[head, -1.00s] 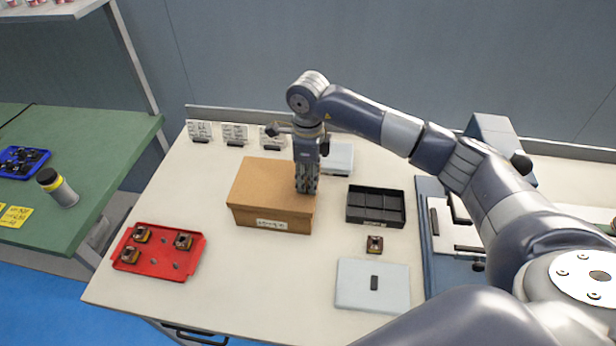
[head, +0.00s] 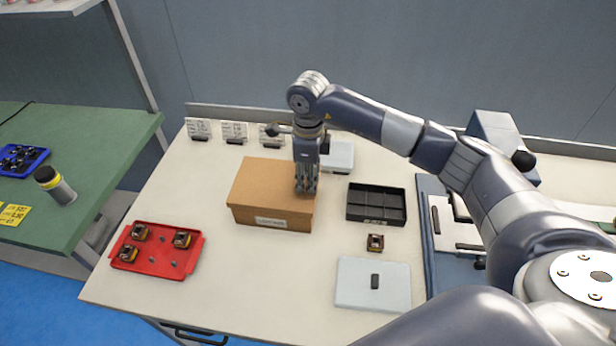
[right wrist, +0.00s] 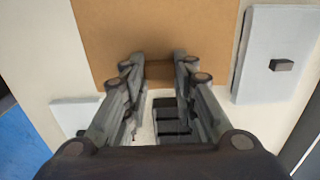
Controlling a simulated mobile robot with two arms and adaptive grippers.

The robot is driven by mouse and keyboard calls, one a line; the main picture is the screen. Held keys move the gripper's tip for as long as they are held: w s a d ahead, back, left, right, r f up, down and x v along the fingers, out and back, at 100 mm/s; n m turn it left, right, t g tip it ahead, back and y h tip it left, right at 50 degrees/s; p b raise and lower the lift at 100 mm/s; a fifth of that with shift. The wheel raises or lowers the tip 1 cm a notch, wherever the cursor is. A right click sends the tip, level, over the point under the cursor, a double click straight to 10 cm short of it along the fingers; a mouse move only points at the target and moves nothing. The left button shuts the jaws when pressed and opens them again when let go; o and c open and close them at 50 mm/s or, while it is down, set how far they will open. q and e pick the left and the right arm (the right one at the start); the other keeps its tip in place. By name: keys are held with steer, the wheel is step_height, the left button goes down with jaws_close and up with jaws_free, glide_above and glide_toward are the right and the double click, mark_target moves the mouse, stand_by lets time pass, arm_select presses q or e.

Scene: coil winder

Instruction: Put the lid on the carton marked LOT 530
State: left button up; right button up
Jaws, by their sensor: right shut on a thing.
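A brown carton (head: 272,215) with a small white label on its front stands mid-table; the label is too small to read surely. A brown lid (head: 264,183) covers its top; I cannot tell whether it is fully seated. My right gripper (head: 306,190) points down at the lid's right edge and is shut on the lid. In the right wrist view the lid (right wrist: 155,28) fills the top middle, with its edge between the fingertips of the gripper (right wrist: 158,68). My left gripper is not in view.
A black divided tray (head: 376,219) stands right of the carton. Pale plates with dark knobs lie behind (head: 343,150) and in front right (head: 350,290). A red tray (head: 165,262) with several parts is front left. Several small cards stand behind. A blue machine is at right.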

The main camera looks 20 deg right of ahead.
steer(key=shift+f+b, duration=0.4)
stand_by(0.3)
steer(key=o, duration=1)
steer(key=o, duration=0.5)
steer(key=shift+r, duration=0.1)
steer(key=shift+r+p, duration=1.95)
steer(key=shift+r, duration=1.55)
